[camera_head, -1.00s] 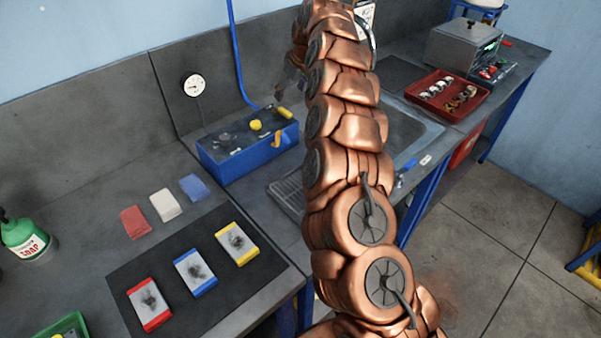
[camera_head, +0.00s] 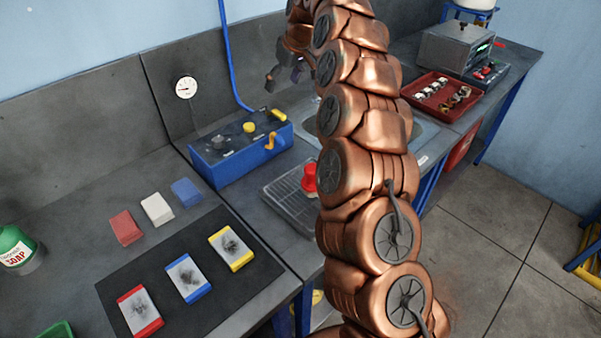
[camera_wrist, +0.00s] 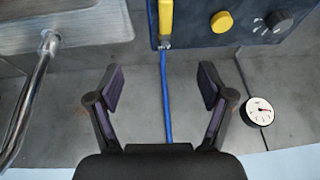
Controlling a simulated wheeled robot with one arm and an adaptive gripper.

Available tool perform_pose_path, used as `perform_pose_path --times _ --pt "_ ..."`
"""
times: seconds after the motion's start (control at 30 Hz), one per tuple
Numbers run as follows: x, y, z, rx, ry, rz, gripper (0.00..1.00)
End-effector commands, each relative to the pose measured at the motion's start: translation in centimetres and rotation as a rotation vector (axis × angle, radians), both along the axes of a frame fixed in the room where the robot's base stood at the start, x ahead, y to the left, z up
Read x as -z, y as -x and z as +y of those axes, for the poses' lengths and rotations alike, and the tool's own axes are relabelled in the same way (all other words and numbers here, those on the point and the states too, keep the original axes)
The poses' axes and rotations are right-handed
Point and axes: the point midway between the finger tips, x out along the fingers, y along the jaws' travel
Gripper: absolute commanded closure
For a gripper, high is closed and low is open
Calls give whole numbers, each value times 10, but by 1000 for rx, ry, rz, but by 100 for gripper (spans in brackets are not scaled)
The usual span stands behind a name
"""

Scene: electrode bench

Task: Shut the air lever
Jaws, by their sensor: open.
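The air lever is most likely the yellow handle (camera_head: 279,115) at the back right corner of the blue box (camera_head: 235,160). In the wrist view the yellow handle (camera_wrist: 166,20) lies in line with the blue hose (camera_wrist: 166,100). My gripper (camera_head: 285,79) is above and behind the box, near the wall. In the wrist view my gripper (camera_wrist: 161,85) is open and empty, with the hose running between its fingers below and the handle beyond their tips. The handle and fingers are apart.
A gauge (camera_head: 186,87) is on the wall. A metal tap (camera_wrist: 28,95) is beside my gripper. A red-topped object (camera_head: 309,177) stands on the drainer.

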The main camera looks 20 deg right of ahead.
Motion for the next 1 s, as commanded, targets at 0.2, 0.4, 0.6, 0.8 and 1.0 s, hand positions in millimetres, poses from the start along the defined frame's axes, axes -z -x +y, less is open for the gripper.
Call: perform_pose_path --times 0.2,0.4,0.6,0.8,1.0 --pt "-5 23 12 -9 -19 28 20" --pt "-8 45 23 -14 -33 56 20" --pt "-11 70 31 -17 -40 82 20" --pt "-14 95 39 -18 -42 107 20" --pt "-13 121 44 -13 -41 134 20"
